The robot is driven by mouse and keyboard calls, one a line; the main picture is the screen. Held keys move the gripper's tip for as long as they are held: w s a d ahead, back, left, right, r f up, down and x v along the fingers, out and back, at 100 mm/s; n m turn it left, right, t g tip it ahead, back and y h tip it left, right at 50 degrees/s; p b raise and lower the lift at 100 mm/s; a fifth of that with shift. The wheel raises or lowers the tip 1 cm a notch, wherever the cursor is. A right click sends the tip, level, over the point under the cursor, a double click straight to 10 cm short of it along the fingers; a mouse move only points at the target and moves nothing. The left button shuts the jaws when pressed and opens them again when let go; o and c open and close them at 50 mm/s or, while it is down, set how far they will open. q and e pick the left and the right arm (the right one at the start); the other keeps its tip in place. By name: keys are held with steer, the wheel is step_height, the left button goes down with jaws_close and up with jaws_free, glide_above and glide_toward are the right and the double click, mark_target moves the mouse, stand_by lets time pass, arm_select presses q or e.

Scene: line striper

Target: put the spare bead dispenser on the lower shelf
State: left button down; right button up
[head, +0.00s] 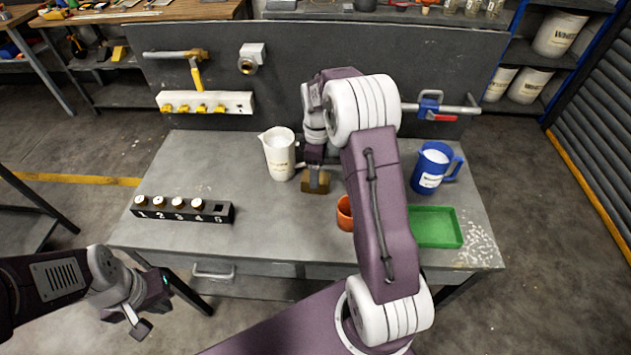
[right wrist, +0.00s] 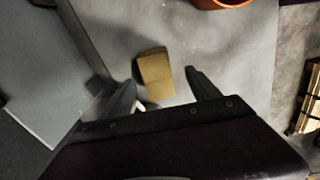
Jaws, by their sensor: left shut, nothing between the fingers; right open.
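My right gripper (head: 316,178) is open above the bench, over a small tan block (head: 313,187). In the right wrist view the tan block (right wrist: 155,72) lies ahead between the spread fingers (right wrist: 160,78); I cannot tell if they touch it. A white jug (head: 279,155) stands left of it and a blue jug (head: 431,168) at the right, both labelled too small to read. I cannot tell which thing is the spare bead dispenser. A low shelf (head: 262,288) shows dimly below the bench drawer. My left gripper (head: 139,322) is shut and empty, left of the bench's front edge.
The bench (head: 270,222) also holds a black numbered rack (head: 222,212), an orange cup (head: 345,212) and a green tray (head: 436,228). White granules lie at the right corner. A grey panel (head: 350,70) stands behind. White buckets (head: 528,86) sit on shelves at the right.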

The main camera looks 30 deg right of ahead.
steer(key=shift+w+f, duration=0.2)
steer(key=shift+f, duration=0.05)
steer(key=f, duration=0.5)
steer(key=shift+w, duration=0.2)
jaws_close()
